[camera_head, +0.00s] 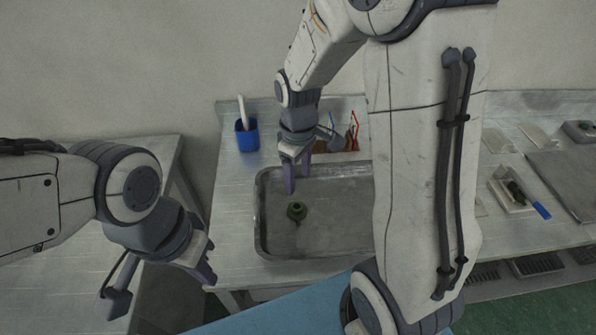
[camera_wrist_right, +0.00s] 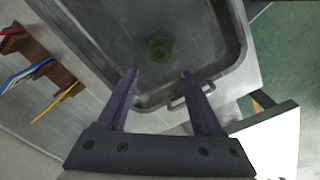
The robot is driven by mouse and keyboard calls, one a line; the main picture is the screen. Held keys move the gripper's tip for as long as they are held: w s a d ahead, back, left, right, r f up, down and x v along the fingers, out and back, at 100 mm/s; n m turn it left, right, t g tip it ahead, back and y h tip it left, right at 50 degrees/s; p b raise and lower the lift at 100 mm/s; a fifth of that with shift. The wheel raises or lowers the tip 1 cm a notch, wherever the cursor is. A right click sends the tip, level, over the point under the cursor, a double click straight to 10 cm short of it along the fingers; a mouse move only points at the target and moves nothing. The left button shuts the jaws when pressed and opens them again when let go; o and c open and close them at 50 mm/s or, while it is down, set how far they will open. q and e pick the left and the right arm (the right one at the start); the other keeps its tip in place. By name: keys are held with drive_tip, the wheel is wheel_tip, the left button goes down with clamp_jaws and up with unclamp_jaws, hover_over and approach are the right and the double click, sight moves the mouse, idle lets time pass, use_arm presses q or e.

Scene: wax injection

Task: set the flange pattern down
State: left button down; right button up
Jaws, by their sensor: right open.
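The green flange pattern (camera_head: 296,211) rests on the floor of the grey metal tray (camera_head: 262,222), in its left half. It also shows in the right wrist view (camera_wrist_right: 160,48), beyond the fingertips. My right gripper (camera_head: 298,182) is above the tray, over and just behind the pattern. In the right wrist view the two purple fingers (camera_wrist_right: 160,78) are apart with nothing between them. My left gripper (camera_head: 205,262) is at the lower left, away from the tray, and its finger gap is not clear.
A blue cup (camera_head: 246,137) with a white tool stands behind the tray. A brown rack (camera_head: 350,138) with coloured tools is at the back wall. A small tray (camera_head: 511,194) and a blue item (camera_head: 541,210) lie to the right. My right arm hides part of the bench.

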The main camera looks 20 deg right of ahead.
drive_tip(key=s+a+r, duration=0.3)
drive_tip(key=s+a, duration=0.3)
drive_tip(key=s, duration=0.3)
drive_tip(key=s+a+r+y, duration=0.1)
drive_tip(key=s+a+r, duration=0.3)
drive_tip(key=s, duration=0.5)
drive_tip(key=a, duration=0.2)
drive_tip(key=shift+s+a, duration=0.35)
drive_tip(key=shift+r, duration=0.1)
drive_tip(key=shift+c, duration=1.2)
drive_tip(key=shift+d, duration=0.1)
drive_tip(key=shift+c, duration=0.2)
